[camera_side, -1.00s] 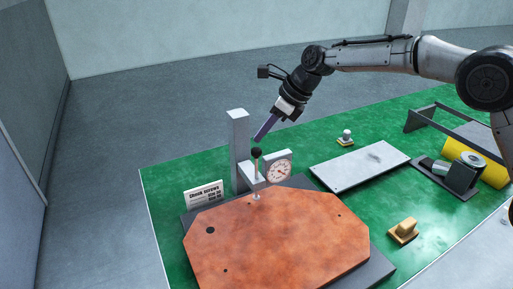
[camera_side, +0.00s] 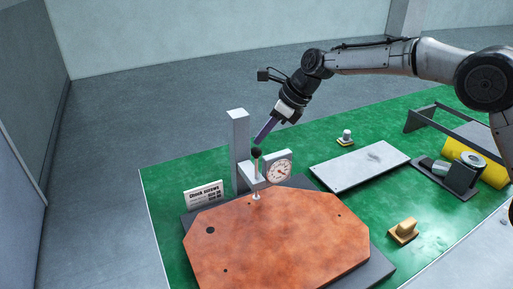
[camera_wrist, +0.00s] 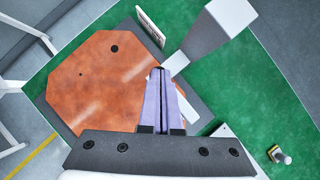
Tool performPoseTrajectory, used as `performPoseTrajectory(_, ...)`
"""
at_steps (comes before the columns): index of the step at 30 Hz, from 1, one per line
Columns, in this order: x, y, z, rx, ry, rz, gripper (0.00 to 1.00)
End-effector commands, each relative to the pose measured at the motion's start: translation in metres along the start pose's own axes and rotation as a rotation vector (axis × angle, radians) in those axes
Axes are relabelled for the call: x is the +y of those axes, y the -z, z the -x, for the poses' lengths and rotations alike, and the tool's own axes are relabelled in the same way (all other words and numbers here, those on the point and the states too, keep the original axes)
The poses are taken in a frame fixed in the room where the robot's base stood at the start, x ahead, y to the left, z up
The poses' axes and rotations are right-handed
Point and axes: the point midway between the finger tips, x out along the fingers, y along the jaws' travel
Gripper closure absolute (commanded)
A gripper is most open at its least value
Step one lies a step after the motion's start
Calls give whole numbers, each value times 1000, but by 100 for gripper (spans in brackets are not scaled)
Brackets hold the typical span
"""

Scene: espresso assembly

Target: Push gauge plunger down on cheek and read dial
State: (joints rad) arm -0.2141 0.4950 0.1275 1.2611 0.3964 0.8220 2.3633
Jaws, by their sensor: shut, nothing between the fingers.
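The dial gauge (camera_side: 279,168) stands on a grey post (camera_side: 238,150) with an arm, its white round face toward the side camera. Its plunger has a black ball knob (camera_side: 256,153) on top, and its lower tip is at the cheek's back edge. The cheek (camera_side: 280,240) is a copper-brown octagonal plate lying flat on a dark base; it also shows in the wrist view (camera_wrist: 95,80). My gripper (camera_side: 258,141) is shut and empty, its purple fingers pointing down-left just above the knob. In the wrist view the fingers (camera_wrist: 160,75) hide the knob and dial. The dial reading is too small to tell.
A white sign card (camera_side: 204,194) stands left of the post. A grey plate (camera_side: 360,165), a small knobbed piece (camera_side: 346,138), a brass block (camera_side: 404,231) and a dark holder with a cylinder (camera_side: 455,174) lie right on the green mat (camera_side: 330,205).

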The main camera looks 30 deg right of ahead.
Motion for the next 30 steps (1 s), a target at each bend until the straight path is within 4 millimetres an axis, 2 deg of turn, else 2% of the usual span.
performPoseTrajectory(30,0,12,-20,1,-1,0,100)
